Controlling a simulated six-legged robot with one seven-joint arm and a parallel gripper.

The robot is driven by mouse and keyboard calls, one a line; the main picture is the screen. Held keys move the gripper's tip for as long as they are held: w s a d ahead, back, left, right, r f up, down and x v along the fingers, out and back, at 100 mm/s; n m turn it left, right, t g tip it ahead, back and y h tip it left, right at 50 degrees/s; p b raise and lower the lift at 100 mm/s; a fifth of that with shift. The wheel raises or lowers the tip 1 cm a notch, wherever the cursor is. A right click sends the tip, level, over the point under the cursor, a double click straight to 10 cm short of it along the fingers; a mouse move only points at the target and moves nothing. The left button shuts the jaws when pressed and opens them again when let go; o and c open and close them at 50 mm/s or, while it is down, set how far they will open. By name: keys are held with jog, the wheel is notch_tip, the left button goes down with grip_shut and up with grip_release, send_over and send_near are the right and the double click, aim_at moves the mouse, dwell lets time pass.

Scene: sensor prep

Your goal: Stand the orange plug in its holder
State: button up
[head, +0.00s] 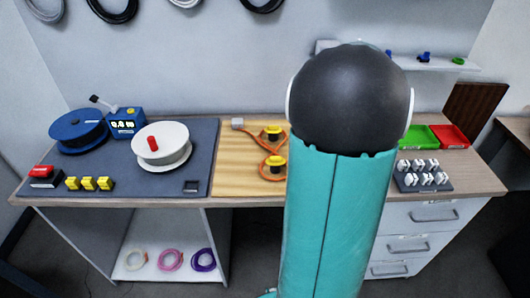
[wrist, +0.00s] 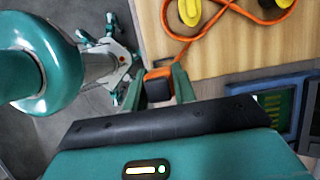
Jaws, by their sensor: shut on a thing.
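My gripper (wrist: 159,88) is in the wrist view, its two green fingers shut on the orange plug (wrist: 158,74). The plug shows an orange top and a dark body between the fingers, by the edge of the wooden board (wrist: 220,45). Its orange cable (wrist: 185,42) runs from it towards yellow pegs (wrist: 190,10). In the head view my arm hides the gripper and the plug. The cable there loops round two yellow-topped pegs (head: 275,132), with a grey end piece (head: 238,123). I cannot tell which thing is the plug's holder.
A blue-framed item (wrist: 268,86) lies right of the gripper in the wrist view. In the head view, a grey mat (head: 120,185) bears spools and yellow blocks, with a small dark square piece (head: 190,186) near its front. Right are white clips (head: 418,170), green (head: 416,137) and red bins (head: 450,137).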

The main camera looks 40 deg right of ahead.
jog(key=shift+f, duration=3.1)
jog(key=shift+f, duration=1.4)
jog(key=shift+f, duration=0.75)
jog(key=o, duration=0.9)
jog(key=shift+o, duration=0.8)
jog(key=shift+r, duration=4.05)
